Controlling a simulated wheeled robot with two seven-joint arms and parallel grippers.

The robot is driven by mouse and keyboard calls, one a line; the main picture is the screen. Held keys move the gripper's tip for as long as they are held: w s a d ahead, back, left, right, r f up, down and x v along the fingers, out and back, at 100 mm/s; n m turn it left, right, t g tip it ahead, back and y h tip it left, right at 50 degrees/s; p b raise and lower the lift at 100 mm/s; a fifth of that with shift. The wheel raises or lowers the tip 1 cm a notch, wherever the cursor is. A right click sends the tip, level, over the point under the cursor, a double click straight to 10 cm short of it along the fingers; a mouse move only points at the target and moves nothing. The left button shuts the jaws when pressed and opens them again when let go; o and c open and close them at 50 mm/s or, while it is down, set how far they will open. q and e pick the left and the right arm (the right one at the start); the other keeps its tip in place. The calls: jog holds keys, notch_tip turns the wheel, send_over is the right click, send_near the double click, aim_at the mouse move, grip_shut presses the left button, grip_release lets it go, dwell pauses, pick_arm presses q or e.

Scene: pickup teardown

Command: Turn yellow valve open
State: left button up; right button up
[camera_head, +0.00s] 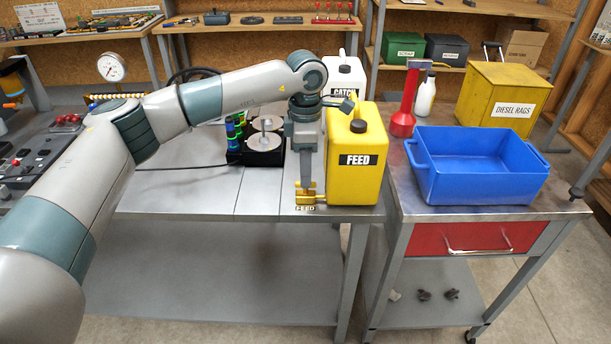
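The small yellow valve (301,199) sits at the front edge of the grey bench, beside the base of the yellow FEED can (367,181). The valve's handle is partly hidden by the fingers. My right gripper is not in view.
A white CATCH can (344,72) stands behind the FEED can. A black device with a silver disc (264,141) is left of my gripper. The bench's left front is clear.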

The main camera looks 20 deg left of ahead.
pick_arm(q)
notch_tip(320, 180, up, 16)
jog(key=b, duration=0.3)
jog(key=shift+f, duration=0.15)
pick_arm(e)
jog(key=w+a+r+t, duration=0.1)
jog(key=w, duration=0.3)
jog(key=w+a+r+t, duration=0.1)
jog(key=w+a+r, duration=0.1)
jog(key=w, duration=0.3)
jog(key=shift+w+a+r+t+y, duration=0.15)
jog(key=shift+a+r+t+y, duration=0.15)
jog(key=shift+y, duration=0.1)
pick_arm(q)
jog(key=shift+s+f, duration=0.1)
